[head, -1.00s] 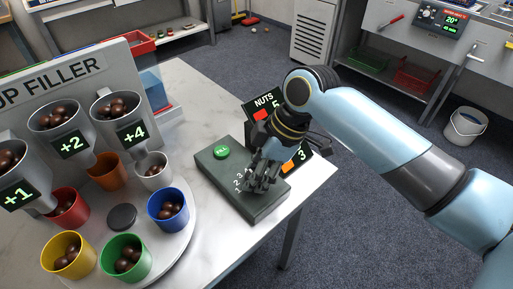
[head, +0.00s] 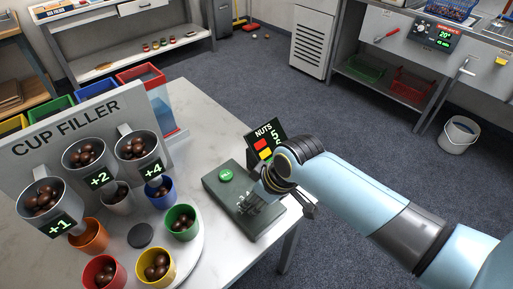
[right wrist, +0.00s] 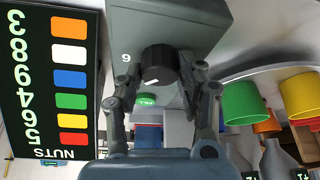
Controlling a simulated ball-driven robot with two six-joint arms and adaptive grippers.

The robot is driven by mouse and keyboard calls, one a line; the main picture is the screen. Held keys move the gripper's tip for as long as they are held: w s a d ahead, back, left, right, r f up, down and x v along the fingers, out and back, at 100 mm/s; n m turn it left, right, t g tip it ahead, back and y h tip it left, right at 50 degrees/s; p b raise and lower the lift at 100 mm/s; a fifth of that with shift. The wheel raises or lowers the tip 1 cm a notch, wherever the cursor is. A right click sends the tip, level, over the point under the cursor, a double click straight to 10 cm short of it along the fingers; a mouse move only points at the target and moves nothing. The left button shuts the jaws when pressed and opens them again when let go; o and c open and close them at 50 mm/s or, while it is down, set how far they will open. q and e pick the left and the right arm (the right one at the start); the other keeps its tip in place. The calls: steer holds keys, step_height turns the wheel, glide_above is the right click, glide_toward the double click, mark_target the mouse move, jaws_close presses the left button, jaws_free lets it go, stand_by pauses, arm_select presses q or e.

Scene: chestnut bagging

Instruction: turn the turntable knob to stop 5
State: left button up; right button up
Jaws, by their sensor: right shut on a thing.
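The black knob (right wrist: 158,66) shows in the right wrist view on a dark green-grey control box (right wrist: 190,18), with a digit 6 beside it. My right gripper (head: 245,210) is shut on the knob; its fingers (right wrist: 162,84) lie on both sides of it. In the head view the gripper hides the knob. A green button (head: 226,175) is on the box. The round white turntable (head: 196,247) carries cups in a ring: blue (head: 161,194) under the +4 funnel, white (head: 117,203) by +2, orange (head: 88,238) by +1, then red, yellow and green (head: 182,224). My left gripper is out of view.
The cup filler panel (head: 66,130) stands behind the turntable with nut-filled funnels. A NUTS sign (right wrist: 52,90) with coloured squares and digits stands behind my right gripper; red is beside 5. The marble table (head: 185,150) is bare between panel and box.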

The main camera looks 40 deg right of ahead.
stand_by(0.4)
steer(key=o, duration=1.1)
steer(key=shift+o, duration=0.2)
steer(key=shift+r, duration=0.1)
steer(key=v, duration=1.2)
